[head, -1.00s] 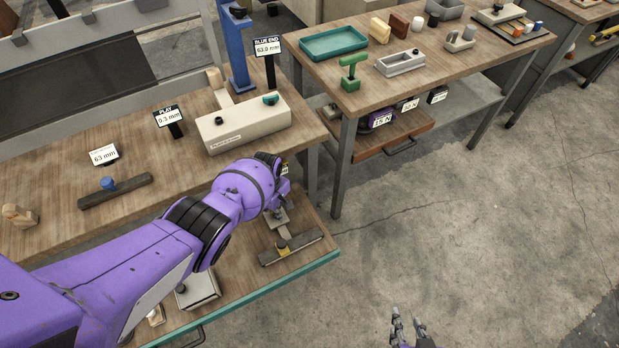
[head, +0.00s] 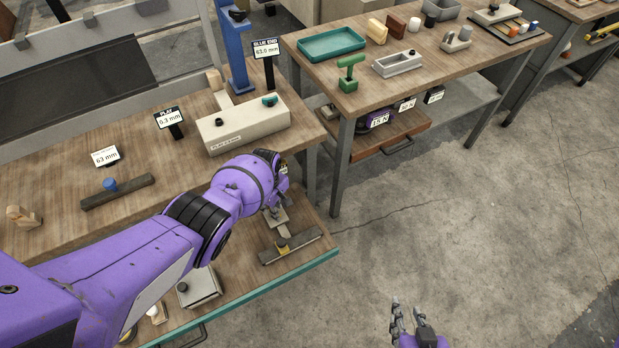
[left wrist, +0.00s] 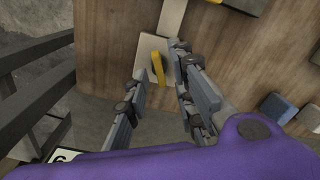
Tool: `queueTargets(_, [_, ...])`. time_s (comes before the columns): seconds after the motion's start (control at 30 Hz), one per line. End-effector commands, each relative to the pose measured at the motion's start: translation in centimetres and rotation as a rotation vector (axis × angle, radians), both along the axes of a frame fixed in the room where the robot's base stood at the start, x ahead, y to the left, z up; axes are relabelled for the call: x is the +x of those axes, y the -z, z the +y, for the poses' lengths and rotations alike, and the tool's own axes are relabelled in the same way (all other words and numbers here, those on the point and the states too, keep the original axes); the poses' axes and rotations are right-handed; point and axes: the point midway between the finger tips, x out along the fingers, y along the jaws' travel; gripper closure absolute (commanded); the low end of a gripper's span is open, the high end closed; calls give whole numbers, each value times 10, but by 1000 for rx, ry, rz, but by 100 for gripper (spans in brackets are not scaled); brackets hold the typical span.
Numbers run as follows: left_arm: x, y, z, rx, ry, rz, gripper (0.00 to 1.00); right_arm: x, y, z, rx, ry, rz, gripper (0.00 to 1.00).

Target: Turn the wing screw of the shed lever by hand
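In the left wrist view, the yellow wing screw (left wrist: 157,68) stands on a pale plate (left wrist: 150,47) of the shed lever. My left gripper (left wrist: 160,62) is open, with one finger on each side of the wing screw; I cannot tell whether either touches it. In the head view, my left gripper (head: 275,207) is over the lever (head: 281,229) on the lower shelf, and my wrist hides the wing screw. A dark bar (head: 305,243) with a yellow part lies at the lever's near end. My right gripper (head: 408,318) is open and empty over the floor.
The upper bench carries a pale box (head: 243,123), small display signs and a dark bar with a blue knob (head: 110,184). A second table with a green tray (head: 331,43) stands behind. A teal edge (head: 250,295) borders the lower shelf. The floor at right is clear.

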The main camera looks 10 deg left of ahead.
Motion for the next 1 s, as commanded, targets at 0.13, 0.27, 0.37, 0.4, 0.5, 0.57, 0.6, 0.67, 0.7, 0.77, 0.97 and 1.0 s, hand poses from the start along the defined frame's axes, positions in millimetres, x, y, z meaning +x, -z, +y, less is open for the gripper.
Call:
queueTargets(0.13, [4,-3,1,2,1,-8,76,2,-1,0,-1,-1,-3,69])
queueTargets(0.27, [5,-7,1,1,1,-10,76,6,-5,0,-1,-2,-13,69])
queueTargets(0.37, [7,-16,1,2,1,-13,76,11,-12,0,-1,-2,-24,69])
queueTargets(0.4, [8,-20,1,2,1,-15,76,13,-16,0,0,-3,-30,69])
queueTargets(0.5, [9,-30,1,2,1,-17,76,19,-25,0,0,-2,-46,69])
queueTargets(0.57, [9,-35,1,3,1,-18,76,22,-31,0,0,-1,-55,69])
queueTargets(0.6, [9,-38,1,2,1,-17,76,24,-34,0,0,-2,-60,69])
queueTargets(0.67, [8,-42,2,3,1,-16,76,27,-38,1,0,-2,-68,69])
queueTargets(0.7, [8,-45,2,3,1,-15,76,29,-42,1,0,-1,-74,69])
queueTargets(0.77, [8,-50,2,3,1,-15,76,32,-47,1,0,-2,-83,69])
queueTargets(0.97, [7,-56,2,4,1,-14,76,37,-54,1,0,-2,-95,69])
queueTargets(1.0, [6,-55,3,3,1,-13,76,36,-53,1,0,-2,-94,69])
